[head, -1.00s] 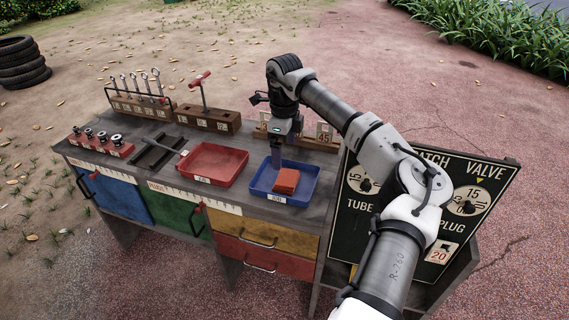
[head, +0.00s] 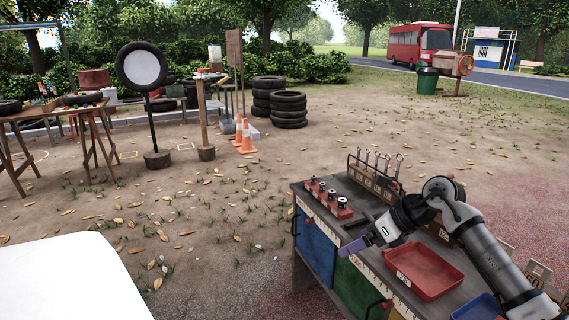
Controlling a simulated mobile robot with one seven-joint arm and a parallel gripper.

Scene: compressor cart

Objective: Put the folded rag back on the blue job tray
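The blue job tray (head: 478,307) shows only in part at the bottom edge of the head view, beside my arm. The folded rag is not visible now; most of the tray is out of frame or behind my arm.
A red tray (head: 427,271) lies on the cart (head: 340,222) between my gripper and the blue tray. A red socket block (head: 328,198) and a wrench rack (head: 375,180) stand behind my gripper. Open ground with leaves lies left of the cart.

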